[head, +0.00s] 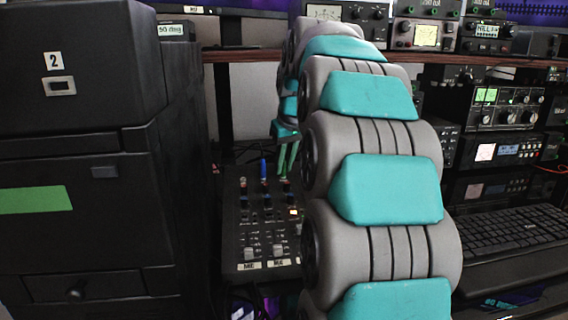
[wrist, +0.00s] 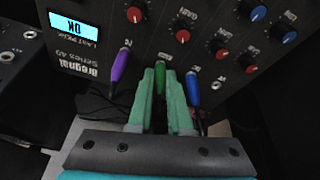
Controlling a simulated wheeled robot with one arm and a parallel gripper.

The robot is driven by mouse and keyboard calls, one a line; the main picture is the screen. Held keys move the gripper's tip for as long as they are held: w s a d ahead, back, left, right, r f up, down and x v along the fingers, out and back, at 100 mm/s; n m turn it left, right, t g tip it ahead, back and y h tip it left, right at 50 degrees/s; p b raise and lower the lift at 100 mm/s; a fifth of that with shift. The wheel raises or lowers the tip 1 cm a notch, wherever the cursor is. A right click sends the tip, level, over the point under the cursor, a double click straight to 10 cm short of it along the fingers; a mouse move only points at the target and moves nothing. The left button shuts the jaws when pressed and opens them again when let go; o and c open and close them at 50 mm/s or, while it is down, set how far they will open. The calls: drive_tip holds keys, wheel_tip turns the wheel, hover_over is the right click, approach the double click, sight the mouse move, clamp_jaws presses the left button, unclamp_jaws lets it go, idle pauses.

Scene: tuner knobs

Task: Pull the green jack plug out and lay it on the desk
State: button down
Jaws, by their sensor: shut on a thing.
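The green jack plug (wrist: 160,74) stands upright against the mixer panel in the wrist view, between a purple plug (wrist: 121,65) and a blue plug (wrist: 193,90). My gripper (wrist: 163,82) has its two teal fingers around the green plug, one on each side, and is shut on it. The plug's tip end meets the panel; I cannot tell how deep it sits. In the head view my gripper (head: 287,172) points down over the mixer (head: 243,215). The blue plug (head: 263,168) shows beside it, and the green plug cannot be made out from the fingers there.
Red and blue knobs (wrist: 218,47) and a lit display (wrist: 73,23) are close to the fingers. A dark cabinet (head: 80,150) stands left of the mixer. Radio units (head: 500,118) and a keyboard (head: 510,235) are on the right. My arm hides much of the desk.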

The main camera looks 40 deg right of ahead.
drive_tip(key=shift+r, duration=0.25)
drive_tip(key=shift+r+p, duration=0.3)
drive_tip(key=shift+r, duration=0.05)
drive_tip(key=shift+w+p+v, duration=0.2)
drive_tip(key=shift+p+v, duration=0.3)
drive_tip(key=shift+v, duration=0.5)
drive_tip(key=shift+r, duration=0.75)
drive_tip(key=shift+s+r+p, duration=0.1)
drive_tip(key=shift+r+p, duration=0.35)
drive_tip(key=shift+r, duration=0.35)
